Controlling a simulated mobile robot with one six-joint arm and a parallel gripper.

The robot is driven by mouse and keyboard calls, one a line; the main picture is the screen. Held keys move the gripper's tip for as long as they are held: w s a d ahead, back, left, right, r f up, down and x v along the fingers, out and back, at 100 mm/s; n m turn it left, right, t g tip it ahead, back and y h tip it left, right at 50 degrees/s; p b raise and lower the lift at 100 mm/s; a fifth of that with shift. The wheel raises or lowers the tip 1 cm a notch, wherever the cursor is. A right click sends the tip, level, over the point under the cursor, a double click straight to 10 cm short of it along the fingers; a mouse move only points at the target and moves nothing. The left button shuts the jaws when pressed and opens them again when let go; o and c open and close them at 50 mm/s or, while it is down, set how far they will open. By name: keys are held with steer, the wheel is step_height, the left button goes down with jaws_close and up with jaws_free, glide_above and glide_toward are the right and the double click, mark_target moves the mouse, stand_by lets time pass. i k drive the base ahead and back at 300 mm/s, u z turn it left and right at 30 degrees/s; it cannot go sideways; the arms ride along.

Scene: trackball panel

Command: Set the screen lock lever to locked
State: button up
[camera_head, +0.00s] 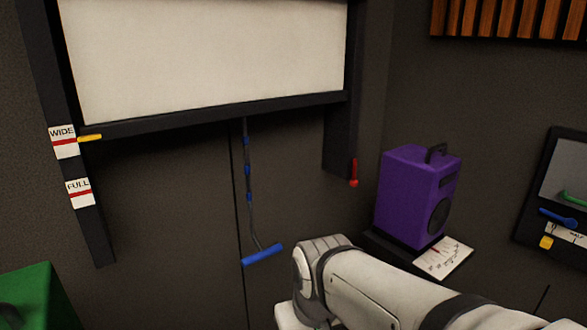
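The screen (210,60) is a pale panel in a dark frame on the wall, at the top of the head view. A small red lever (354,172) hangs near the lower end of the frame's right post and points down; it looks like the screen lock lever, but I see no lock label beside it. A blue pull handle (263,254) hangs on a cord below the screen. My arm reaches in from the lower right, below and apart from the red lever. My gripper is out of view.
WIDE (63,141) and FULL (80,193) labels sit on the left post, with a yellow pointer (90,138) at WIDE. A purple speaker (408,195) stands on a shelf right of the lever. A panel with blue and green levers is at far right.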

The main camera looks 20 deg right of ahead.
mark_target(353, 182)
steer(key=k, duration=0.9)
steer(key=z, duration=0.55)
steer(key=i, duration=1.25)
steer(key=u, duration=0.5)
